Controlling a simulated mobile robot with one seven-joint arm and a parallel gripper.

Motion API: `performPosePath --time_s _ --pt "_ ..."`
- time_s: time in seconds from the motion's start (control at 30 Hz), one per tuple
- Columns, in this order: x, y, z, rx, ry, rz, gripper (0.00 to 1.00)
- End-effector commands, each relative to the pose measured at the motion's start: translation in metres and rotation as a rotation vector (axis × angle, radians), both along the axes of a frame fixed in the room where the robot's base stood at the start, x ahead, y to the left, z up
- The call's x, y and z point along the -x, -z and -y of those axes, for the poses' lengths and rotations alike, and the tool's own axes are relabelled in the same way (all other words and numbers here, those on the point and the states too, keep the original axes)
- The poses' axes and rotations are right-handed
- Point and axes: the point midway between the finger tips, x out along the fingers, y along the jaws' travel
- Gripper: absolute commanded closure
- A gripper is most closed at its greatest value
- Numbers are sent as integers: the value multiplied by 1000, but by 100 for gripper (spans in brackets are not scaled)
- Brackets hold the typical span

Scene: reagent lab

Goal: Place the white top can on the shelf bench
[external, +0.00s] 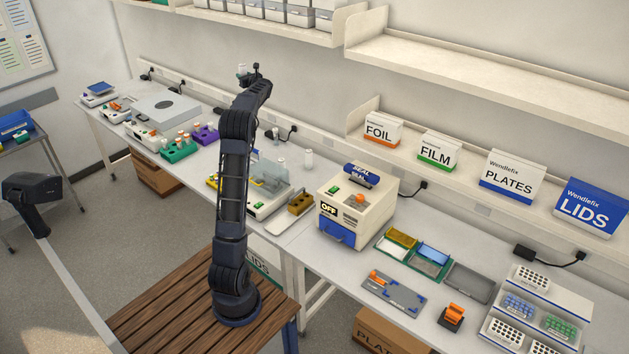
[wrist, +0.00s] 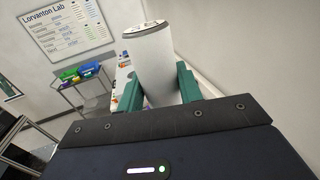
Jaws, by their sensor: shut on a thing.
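My gripper (wrist: 159,82) is shut on a white can (wrist: 152,52), its two green fingers on either side of it. The can has a pale grey top and looks slightly tilted in the wrist view. In the external view my gripper (external: 243,71) is raised high above the long bench, near the wall, and is small and partly hidden by my arm. The shelf bench (external: 408,266) is the long pale bench running along the wall, with shelves above its right part. Another small white cylinder (external: 308,158) stands on the bench behind the sealer.
A boxy sealer (external: 355,212) stands mid-bench, with trays (external: 468,283) and racks to its right. Purple (external: 205,134) and green (external: 178,149) racks stand at the left. FOIL, FILM, PLATES and LIDS boxes line the lower shelf (external: 472,188). The upper right shelf (external: 480,75) is empty.

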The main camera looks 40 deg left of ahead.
Motion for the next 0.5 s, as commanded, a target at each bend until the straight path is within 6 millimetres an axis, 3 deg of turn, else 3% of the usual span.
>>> performPosePath --time_s 0.03,0.3,0.5 --pt "13 2 -20 0 -39 0 91" --pt "88 6 -112 -1 -238 0 91" --pt "137 7 -160 0 -355 1 91"
